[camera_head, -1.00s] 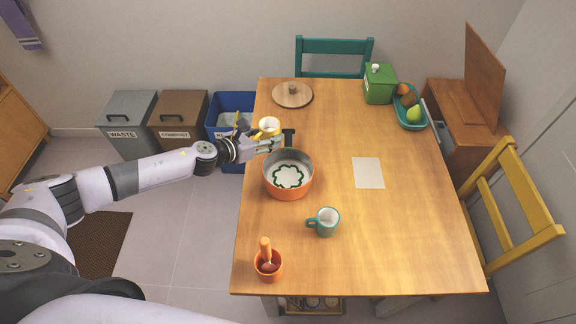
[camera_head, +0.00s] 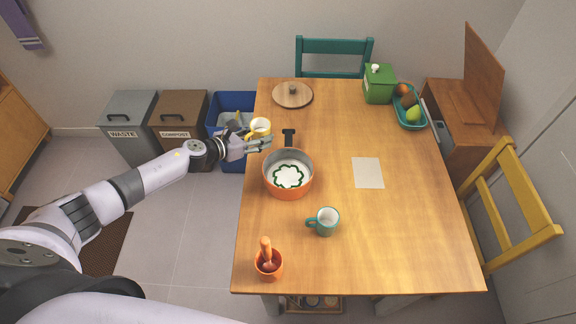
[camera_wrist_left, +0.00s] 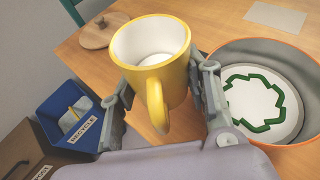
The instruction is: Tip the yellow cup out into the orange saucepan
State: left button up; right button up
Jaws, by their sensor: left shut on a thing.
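The yellow cup (camera_head: 260,127), white inside, is in my left gripper (camera_head: 258,143), near the table's left edge. In the left wrist view the cup (camera_wrist_left: 150,72) sits between the two fingers, mouth up and slightly tilted, handle toward the camera. Its inside shows white; I cannot tell whether it holds anything. The orange saucepan (camera_head: 288,191) stands on the table to the right of and nearer than the cup, its black handle pointing to the back. A white patch with a wavy green outline shows on its floor. In the wrist view the saucepan (camera_wrist_left: 235,56) is right of the cup. My right gripper is out of view.
On the wooden table (camera_head: 420,230) are a teal mug (camera_head: 327,222), an orange pot with a handled tool (camera_head: 268,266), a paper sheet (camera_head: 368,173), a round wooden lid (camera_head: 292,96), a green canister (camera_head: 379,85) and a fruit tray (camera_head: 409,119). A blue bin (camera_head: 232,102) stands left.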

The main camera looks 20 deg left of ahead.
pick_arm(q)
jog(key=shift+s+d+r+m+t+y+p, duration=0.4)
jog(key=shift+d+r+m+p, duration=0.1)
jog(key=shift+d+m+p, duration=0.3)
jog(key=d+m+y, duration=0.1)
jog(key=s+d+m+t+y+p, duration=0.1)
jog(key=m, duration=0.1)
jog(key=shift+s+d+r, duration=0.1)
jog(key=shift+s, duration=0.05)
jog(key=shift+s+d+r+m+t, duration=0.15)
jog(key=shift+r+m+t, duration=0.2)
jog(key=shift+m, duration=0.25)
dwell(0.5)
jog(key=shift+r+m+t+y, duration=0.35)
jog(key=shift+m+t+y, duration=0.1)
jog(key=shift+m, duration=0.15)
dwell(0.5)
jog(key=shift+f+b, duration=0.15)
jog(key=shift+b, duration=0.2)
jog(key=shift+f+m+t+y+b, duration=0.25)
jog(key=shift+f+m+t+b, duration=0.4)
jog(key=shift+m+b, duration=0.85)
dwell(0.8)
jog(key=shift+s+d+r+m+t, duration=0.3)
jog(key=shift+d+r+m+t, duration=0.1)
jog(key=shift+d+m, duration=0.25)
dwell(0.8)
